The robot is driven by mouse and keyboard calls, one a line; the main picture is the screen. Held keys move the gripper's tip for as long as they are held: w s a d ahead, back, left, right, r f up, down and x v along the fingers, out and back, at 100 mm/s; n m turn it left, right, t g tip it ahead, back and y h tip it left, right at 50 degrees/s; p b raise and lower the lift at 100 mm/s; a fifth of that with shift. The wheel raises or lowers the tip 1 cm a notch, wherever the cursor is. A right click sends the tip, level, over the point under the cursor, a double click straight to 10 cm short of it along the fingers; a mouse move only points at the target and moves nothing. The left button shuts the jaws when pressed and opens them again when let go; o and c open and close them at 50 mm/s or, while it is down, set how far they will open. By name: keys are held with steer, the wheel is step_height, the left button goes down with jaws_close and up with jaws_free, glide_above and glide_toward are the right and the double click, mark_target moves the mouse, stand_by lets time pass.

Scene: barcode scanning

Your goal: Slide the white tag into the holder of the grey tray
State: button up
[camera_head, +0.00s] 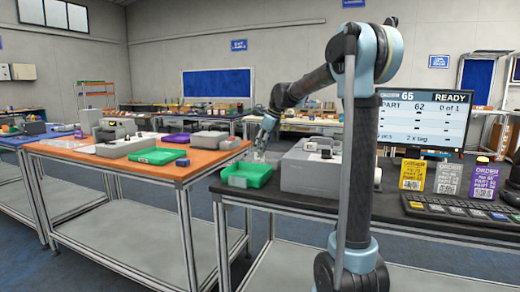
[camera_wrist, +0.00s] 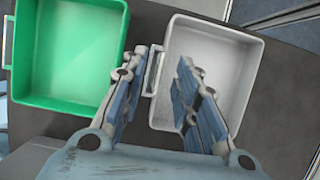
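In the wrist view the grey tray (camera_wrist: 245,45) sits on the right, empty where I can see into it. A small pale frame (camera_wrist: 153,72) on its left wall looks like the holder. My gripper (camera_wrist: 168,62) is above this left wall, its two blue-padded fingers apart on either side of it. It looks open, with nothing clear between the fingertips. In the head view my gripper (camera_head: 262,150) is low over the dark table, small and blurred. I cannot make out the white tag or the grey tray's outline there.
A green tray (camera_wrist: 65,45) stands close left of the grey tray; it also shows in the head view (camera_head: 247,174). A grey device (camera_head: 305,170), a monitor (camera_head: 425,120), order cards (camera_head: 448,178) and a keyboard (camera_head: 460,210) stand to the right.

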steer(key=v, duration=1.2)
steer(key=shift+f, duration=0.1)
